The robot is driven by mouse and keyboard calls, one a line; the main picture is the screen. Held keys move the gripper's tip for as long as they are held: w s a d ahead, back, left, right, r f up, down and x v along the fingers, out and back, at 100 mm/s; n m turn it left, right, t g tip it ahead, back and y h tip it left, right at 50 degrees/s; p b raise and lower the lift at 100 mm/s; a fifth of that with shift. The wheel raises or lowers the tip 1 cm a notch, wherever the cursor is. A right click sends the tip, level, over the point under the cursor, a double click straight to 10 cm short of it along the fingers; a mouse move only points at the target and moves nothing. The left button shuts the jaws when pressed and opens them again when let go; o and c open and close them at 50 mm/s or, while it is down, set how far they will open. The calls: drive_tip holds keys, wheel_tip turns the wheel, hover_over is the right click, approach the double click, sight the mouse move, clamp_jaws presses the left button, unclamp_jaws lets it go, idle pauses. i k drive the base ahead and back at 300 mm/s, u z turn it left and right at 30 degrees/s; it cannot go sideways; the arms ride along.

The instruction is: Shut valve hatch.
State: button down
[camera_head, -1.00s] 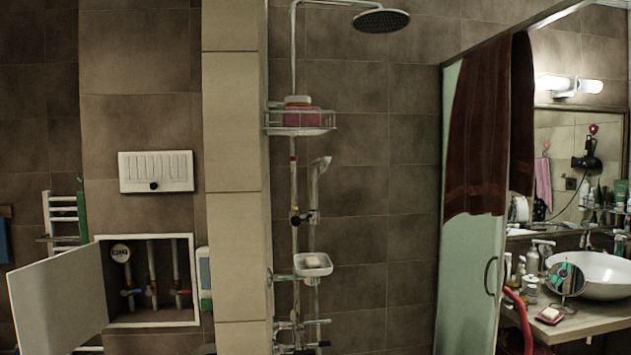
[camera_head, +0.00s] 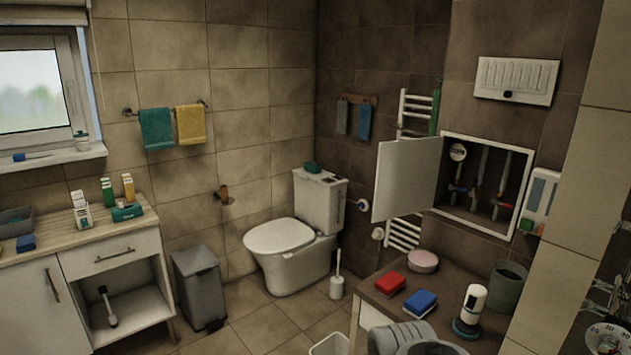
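The valve hatch is a flat white door (camera_head: 406,178) on the tiled wall right of the toilet. It stands wide open, swung out to the left of a white-framed wall recess (camera_head: 466,222). The door's left edge is free and out in the room. My gripper is not in view.
A wooden-topped counter (camera_head: 448,268) below the recess holds a red box (camera_head: 390,283), a blue box (camera_head: 420,303), a pink round tin (camera_head: 423,261) and a dark cup (camera_head: 507,287). A towel rail (camera_head: 402,234) is behind the door. Open floor (camera_head: 262,318) lies before the toilet (camera_head: 292,250).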

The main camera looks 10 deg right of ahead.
sight(408, 172)
drive_tip(key=u, duration=0.75)
drive_tip(key=i, duration=2.75)
drive_tip(key=z, duration=2.55)
drive_tip(key=k, duration=0.4)
drive_tip(key=u, duration=1.3)
